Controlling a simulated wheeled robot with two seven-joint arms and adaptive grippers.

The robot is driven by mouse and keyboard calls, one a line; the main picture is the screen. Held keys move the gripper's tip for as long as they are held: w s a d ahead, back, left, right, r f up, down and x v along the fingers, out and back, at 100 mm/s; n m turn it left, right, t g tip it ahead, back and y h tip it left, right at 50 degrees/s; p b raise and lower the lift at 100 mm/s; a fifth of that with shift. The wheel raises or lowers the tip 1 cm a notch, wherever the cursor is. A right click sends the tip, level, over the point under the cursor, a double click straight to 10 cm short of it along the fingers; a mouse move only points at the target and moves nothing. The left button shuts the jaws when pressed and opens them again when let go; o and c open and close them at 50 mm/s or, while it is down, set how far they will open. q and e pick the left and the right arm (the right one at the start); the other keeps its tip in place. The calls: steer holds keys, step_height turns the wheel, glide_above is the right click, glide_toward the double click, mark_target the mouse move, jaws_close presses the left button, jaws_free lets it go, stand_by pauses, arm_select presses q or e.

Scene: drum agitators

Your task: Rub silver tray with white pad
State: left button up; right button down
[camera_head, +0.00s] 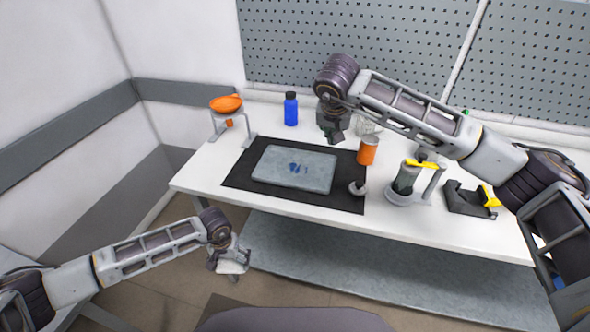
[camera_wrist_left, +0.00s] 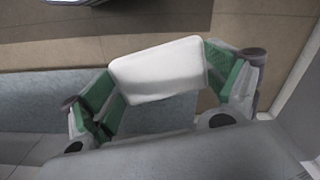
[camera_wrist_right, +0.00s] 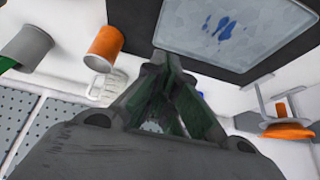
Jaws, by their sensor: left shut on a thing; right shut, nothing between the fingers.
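The silver tray (camera_head: 294,169) lies flat on a black mat (camera_head: 345,200) on the white table, with a blue mark (camera_head: 296,167) near its middle. The tray also shows in the right wrist view (camera_wrist_right: 270,40). My left gripper (camera_head: 229,262) is shut on the white pad (camera_wrist_left: 160,70) and holds it low, in front of and below the table's front edge, apart from the tray. The pad also shows in the head view (camera_head: 232,266). My right gripper (camera_head: 335,135) is shut and empty above the back of the table, behind the tray's right end.
An orange can (camera_head: 368,151) and a grey knob-like item (camera_head: 357,188) stand right of the tray. A blue bottle (camera_head: 291,109) and an orange item on a stand (camera_head: 227,104) are behind it. A device with a yellow top (camera_head: 405,178) and a dark holder (camera_head: 468,200) are farther right.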

steer(key=shift+v, duration=1.25)
steer(key=shift+f, duration=0.1)
